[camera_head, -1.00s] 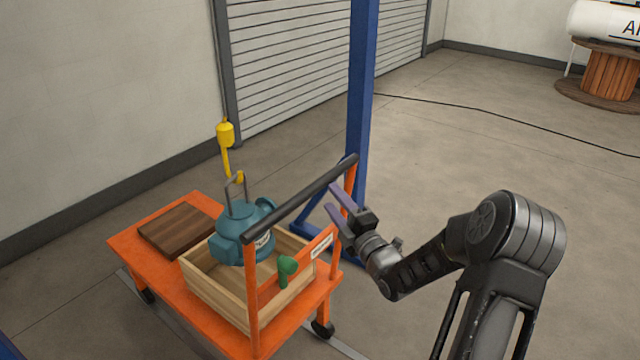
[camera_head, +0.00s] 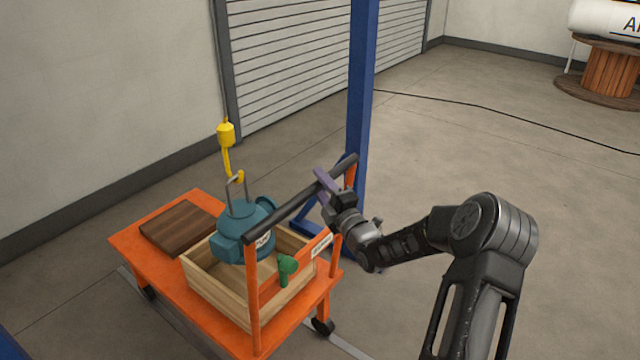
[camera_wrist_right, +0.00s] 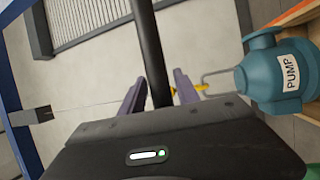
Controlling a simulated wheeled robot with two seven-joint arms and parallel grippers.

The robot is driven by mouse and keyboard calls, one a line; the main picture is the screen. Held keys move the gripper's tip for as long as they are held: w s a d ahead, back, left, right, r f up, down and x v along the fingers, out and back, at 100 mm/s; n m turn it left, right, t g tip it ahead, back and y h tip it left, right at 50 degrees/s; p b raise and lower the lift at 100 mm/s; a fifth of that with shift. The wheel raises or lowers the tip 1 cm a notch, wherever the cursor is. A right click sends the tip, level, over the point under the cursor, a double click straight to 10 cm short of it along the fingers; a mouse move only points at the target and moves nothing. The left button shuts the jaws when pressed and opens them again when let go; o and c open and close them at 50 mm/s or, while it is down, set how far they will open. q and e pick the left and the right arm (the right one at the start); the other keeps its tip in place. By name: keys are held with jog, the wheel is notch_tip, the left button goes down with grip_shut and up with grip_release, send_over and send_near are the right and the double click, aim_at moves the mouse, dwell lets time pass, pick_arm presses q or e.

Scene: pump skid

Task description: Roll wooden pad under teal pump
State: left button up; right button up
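The teal pump (camera_head: 243,232) hangs from a yellow hook (camera_head: 237,178) by its bail, in or just above an open wooden crate (camera_head: 215,288). It also shows at the right of the right wrist view (camera_wrist_right: 278,75), with a PUMP label. The dark brown wooden pad (camera_head: 180,227) lies flat on the orange cart (camera_head: 125,245), behind and left of the crate. My left gripper is out of view.
A blue post (camera_head: 362,100) stands just behind the handle's right end. The cart stands on casters (camera_head: 322,328) near floor rails. Open floor lies to the right, crossed by a black cable.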

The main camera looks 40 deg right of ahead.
grip_shut()
dwell(1.1)
